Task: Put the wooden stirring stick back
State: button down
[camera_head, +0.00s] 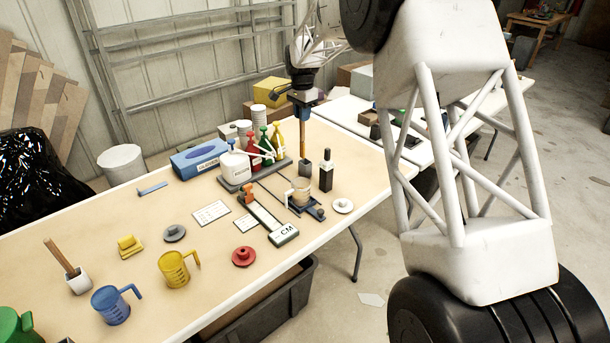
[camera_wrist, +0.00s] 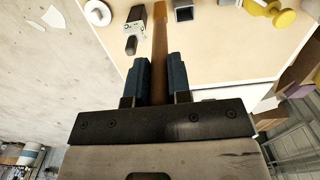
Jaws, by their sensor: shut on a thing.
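In the head view, my gripper (camera_head: 303,108) is shut on a wooden stirring stick (camera_head: 303,132), which hangs nearly upright over the back half of the table. In the wrist view, the stick (camera_wrist: 159,50) runs between the two blue fingers of my gripper (camera_wrist: 160,75). A small white cup (camera_head: 79,283) at the table's left front holds other wooden sticks (camera_head: 60,254), leaning left.
A blue jug (camera_head: 111,305), a yellow jug (camera_head: 174,270) and a yellow block (camera_head: 130,246) stand near the white cup.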

jog(key=w+f, duration=0.3)
jog(key=w, duration=0.4)
jog(key=shift+w+d, duration=0.25)
jog(key=shift+w, duration=0.1)
jog(key=shift+f, duration=2.45)
jog(key=shift+f, duration=2.6)
jog(key=c, duration=1.1)
grip_release()
jog(key=shift+o, duration=0.2)
